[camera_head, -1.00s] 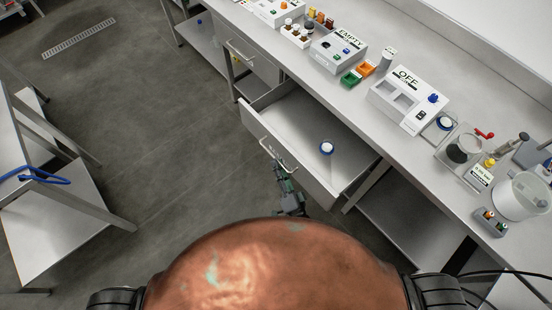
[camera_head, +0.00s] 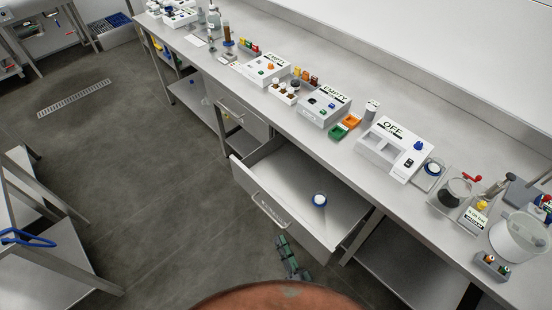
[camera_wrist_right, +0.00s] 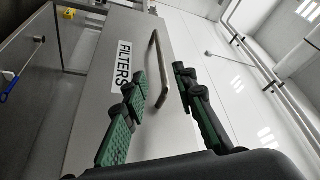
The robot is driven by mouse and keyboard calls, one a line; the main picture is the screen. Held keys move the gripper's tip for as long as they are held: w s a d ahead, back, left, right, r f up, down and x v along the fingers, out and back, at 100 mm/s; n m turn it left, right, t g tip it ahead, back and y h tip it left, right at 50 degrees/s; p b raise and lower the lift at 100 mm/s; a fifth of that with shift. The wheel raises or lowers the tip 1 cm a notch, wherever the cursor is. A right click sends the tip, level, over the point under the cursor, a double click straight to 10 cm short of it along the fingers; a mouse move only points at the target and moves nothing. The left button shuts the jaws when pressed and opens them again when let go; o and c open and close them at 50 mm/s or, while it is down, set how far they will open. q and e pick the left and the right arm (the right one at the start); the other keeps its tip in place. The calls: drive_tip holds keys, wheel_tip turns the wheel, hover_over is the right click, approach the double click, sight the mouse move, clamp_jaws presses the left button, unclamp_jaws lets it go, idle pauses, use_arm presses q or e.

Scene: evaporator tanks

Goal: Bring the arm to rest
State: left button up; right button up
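My right gripper (camera_head: 281,240) shows low in the head view, in front of the open drawer (camera_head: 287,188) and a little apart from its handle (camera_head: 268,208). In the right wrist view its two green-padded fingers (camera_wrist_right: 160,75) stand apart with nothing gripped. The handle (camera_wrist_right: 160,62) and the drawer front with a "FILTERS" label (camera_wrist_right: 124,66) show beyond and between the fingers. My left gripper is out of view.
The long bench (camera_head: 300,70) carries a box marked "OFF" (camera_head: 397,150), a box marked "EMPTY" (camera_head: 324,106) and glassware. A metal table (camera_head: 60,262) stands at the left. The floor (camera_head: 150,200) between them is clear.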

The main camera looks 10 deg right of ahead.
drive_tip(key=shift+f, duration=0.1)
drive_tip(key=s+d+f+n+g+h, duration=0.1)
drive_tip(key=s+d+f+n+g, duration=0.25)
drive_tip(key=f, duration=0.85)
drive_tip(key=s+d+f+n+g+h, duration=0.1)
drive_tip(key=s+d+f+g, duration=0.35)
drive_tip(key=f, duration=0.65)
drive_tip(key=s+d+f+n+g+h, duration=0.15)
drive_tip(key=s+d+f, duration=0.4)
drive_tip(key=f, duration=0.65)
drive_tip(key=s+d+f+n+g+h, duration=0.1)
drive_tip(key=s+d+f+g, duration=0.2)
drive_tip(key=s, duration=0.6)
drive_tip(key=s+d+f+n+g+h, duration=0.1)
drive_tip(key=s+d+f+g, duration=0.2)
drive_tip(key=s+d+f, duration=0.3)
drive_tip(key=s+d+f+n+g+h, duration=0.1)
drive_tip(key=s+d+f+g, duration=0.2)
drive_tip(key=s, duration=1.1)
drive_tip(key=d+f, duration=0.1)
drive_tip(key=d, duration=0.1)
drive_tip(key=shift+d+f+p, duration=0.15)
drive_tip(key=shift+d+p, duration=0.25)
